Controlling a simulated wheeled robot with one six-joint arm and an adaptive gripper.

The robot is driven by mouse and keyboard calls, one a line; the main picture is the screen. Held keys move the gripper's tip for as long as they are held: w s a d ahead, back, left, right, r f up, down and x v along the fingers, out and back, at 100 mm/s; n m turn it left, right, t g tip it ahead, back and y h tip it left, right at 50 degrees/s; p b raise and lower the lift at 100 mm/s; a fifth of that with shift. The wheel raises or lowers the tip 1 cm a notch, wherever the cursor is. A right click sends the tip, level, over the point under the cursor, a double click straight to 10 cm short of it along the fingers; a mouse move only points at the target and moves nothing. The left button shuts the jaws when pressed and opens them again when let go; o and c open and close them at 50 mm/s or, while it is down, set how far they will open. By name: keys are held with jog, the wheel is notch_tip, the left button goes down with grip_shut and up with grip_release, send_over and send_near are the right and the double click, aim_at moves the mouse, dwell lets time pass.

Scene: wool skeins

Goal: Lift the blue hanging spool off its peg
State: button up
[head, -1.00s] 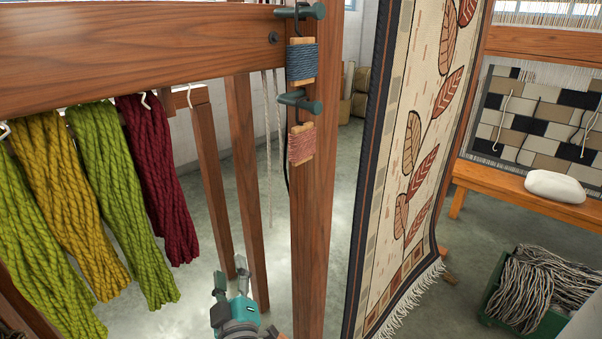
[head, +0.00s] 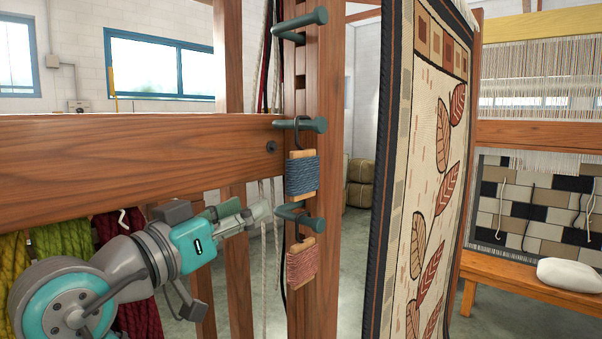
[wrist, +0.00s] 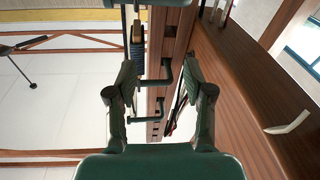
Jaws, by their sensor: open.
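The blue spool (head: 302,176), blue yarn on a small wooden card, hangs by a dark hook from a green peg (head: 300,123) on the wooden post. Another green peg (head: 300,214) is just below it. My gripper (head: 254,213) is open and empty, to the left of and slightly lower than the spool, apart from it in the picture. In the wrist view the blue spool (wrist: 138,48) shows edge-on beyond and above the fingertips, near the left finger. My open fingers (wrist: 160,78) flank the view of the post and pegs.
A pink spool (head: 301,262) hangs from the lower peg. Another peg (head: 300,18) is above. A thick wooden beam (head: 130,155) runs left from the post, above my gripper. A leaf-patterned rug (head: 425,190) hangs to the right. Green and red skeins (head: 62,240) hang left.

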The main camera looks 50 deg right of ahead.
aim_at(304, 173)
jog(key=s+d+r+m, duration=0.1)
jog(key=d+r+m+g, duration=0.1)
jog(key=d, duration=0.1)
jog(key=s+d+r+g+y, duration=0.1)
jog(key=d+r, duration=0.1)
jog(key=shift+s+d+m, duration=0.1)
jog(key=shift+s+m, duration=0.25)
jog(key=shift+m, duration=0.05)
jog(key=shift+w+d, duration=0.15)
jog(key=shift+d, duration=0.9)
jog(key=shift+w+d, duration=0.2)
jog(key=shift+d, duration=0.8)
jog(key=shift+w+d, duration=0.15)
jog(key=shift+d, duration=0.9)
grip_shut()
